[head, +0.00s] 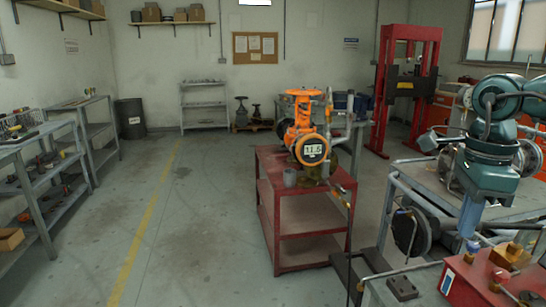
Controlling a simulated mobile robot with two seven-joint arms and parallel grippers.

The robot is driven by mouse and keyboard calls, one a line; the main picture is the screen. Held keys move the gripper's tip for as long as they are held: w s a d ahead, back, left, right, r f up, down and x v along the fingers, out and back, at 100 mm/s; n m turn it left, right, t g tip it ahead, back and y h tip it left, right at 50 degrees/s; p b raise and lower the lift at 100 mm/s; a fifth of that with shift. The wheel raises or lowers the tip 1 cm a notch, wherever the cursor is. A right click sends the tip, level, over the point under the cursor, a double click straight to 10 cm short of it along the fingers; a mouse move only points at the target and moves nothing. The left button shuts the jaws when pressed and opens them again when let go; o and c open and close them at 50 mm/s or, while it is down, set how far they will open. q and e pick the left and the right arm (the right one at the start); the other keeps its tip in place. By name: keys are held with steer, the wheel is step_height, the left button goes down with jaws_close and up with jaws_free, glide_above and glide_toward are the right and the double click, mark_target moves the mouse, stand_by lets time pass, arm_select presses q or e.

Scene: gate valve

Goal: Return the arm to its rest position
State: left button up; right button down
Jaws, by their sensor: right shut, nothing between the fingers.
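My right arm comes in at the right edge as teal links with dark and grey bands. My right gripper (468,228) points down at its lower end and is shut and empty. It appears over the grey bench on the right, in front of the metal parts there. Whether it touches any of them cannot be told. An orange valve (304,125) with a round dial on its front stands upright on a red cart (303,227) in the middle, well to the left of the gripper. My left gripper is out of view.
A red box with brass fittings (510,257) lies low at right, near my right gripper. A dark wheel (411,232) stands beside the grey bench (415,180). A red press frame (382,90) stands behind. Shelving (45,175) lines the left; the floor (195,210) between is clear.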

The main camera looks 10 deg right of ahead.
steer(key=s+a+f+m+t+y+p, duration=0.1)
steer(key=a+f+m+t+y, duration=0.2)
steer(key=f+m, duration=0.55)
steer(key=s+a+f+m+t+y+p, duration=0.1)
steer(key=f+m+t+y, duration=0.2)
steer(key=f+m+t, duration=0.45)
steer(key=s+a+f+m+t+y, duration=0.1)
steer(key=a+f+m+t+y, duration=0.15)
steer(key=f+m, duration=0.8)
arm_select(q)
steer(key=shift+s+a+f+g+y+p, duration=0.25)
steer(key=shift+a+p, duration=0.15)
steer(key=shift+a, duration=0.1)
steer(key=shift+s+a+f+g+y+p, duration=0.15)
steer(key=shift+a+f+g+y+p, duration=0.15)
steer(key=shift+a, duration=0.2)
arm_select(e)
steer(key=s+a+f+m+g+h, duration=0.1)
steer(key=s+a+f+m+h, duration=0.1)
steer(key=s+a+f+m, duration=0.2)
steer(key=s+a+f+m+g+h, duration=0.1)
steer(key=s+a+f+m+h, duration=0.2)
steer(key=a+m, duration=0.8)
step_height(320, 180, down, 3)
steer(key=s+m, duration=0.2)
steer(key=m, duration=0.2)
